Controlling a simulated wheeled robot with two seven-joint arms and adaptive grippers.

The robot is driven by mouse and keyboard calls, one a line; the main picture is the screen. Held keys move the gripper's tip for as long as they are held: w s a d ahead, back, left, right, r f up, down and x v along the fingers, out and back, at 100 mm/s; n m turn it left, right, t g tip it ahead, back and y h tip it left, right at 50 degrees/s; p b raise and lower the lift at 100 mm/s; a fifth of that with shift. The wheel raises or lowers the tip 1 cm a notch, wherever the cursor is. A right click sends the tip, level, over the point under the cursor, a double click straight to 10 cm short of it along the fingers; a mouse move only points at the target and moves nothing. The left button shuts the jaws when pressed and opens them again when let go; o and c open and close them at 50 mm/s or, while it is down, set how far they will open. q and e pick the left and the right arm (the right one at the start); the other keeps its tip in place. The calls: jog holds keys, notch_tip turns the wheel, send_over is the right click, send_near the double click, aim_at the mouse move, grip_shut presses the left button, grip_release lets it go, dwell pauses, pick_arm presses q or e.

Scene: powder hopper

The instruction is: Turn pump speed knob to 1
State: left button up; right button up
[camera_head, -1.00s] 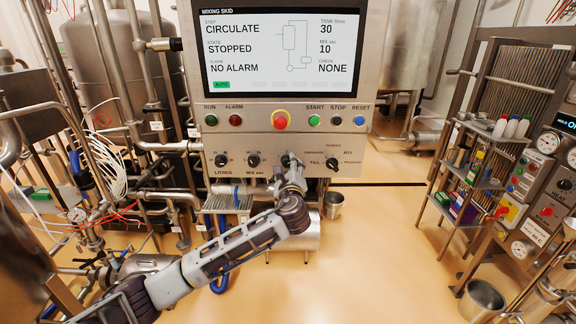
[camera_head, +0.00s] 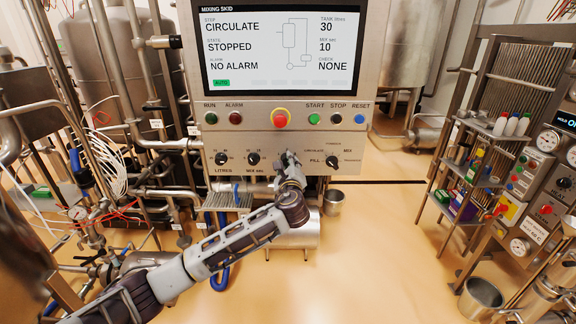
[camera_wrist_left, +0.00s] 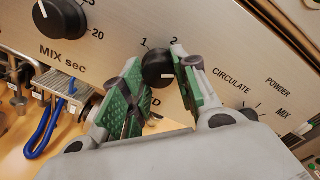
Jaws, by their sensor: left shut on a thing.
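The pump speed knob (camera_wrist_left: 157,68) is a round black knob on the brushed metal panel, with the marks 1 and 2 above it in the left wrist view. The label below it is mostly hidden by a finger; only a final "D" shows. My left gripper (camera_wrist_left: 160,82) is shut on this knob, with one green-padded finger on each side. In the head view my left gripper (camera_head: 287,160) covers the knob at the lower middle of the panel. I cannot tell for certain which mark the knob points to. My right gripper is not in view.
The MIX sec knob (camera_head: 253,159) is left of the gripper and the FILL selector (camera_head: 332,161) is right of it. A red emergency button (camera_head: 280,118) sits above. The screen (camera_head: 280,55) reads CIRCULATE, STOPPED, NO ALARM. A metal cup (camera_head: 333,202) is below right.

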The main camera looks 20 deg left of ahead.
pick_arm(q)
jog(key=shift+f+n+b, duration=0.15)
jog(key=shift+n+b, duration=0.2)
jog(key=shift+n, duration=0.15)
jog(key=n+b, duration=0.2)
jog(key=n, duration=0.5)
jog(key=n+h+b, duration=0.1)
jog(key=n+b, duration=0.2)
jog(key=n, duration=0.4)
jog(key=n+b, duration=0.3)
jog(key=n, duration=0.5)
jog(key=shift+a+r+h, duration=0.15)
jog(key=shift+r+h, duration=0.15)
jog(key=o, duration=1)
jog(key=shift+r, duration=0.1)
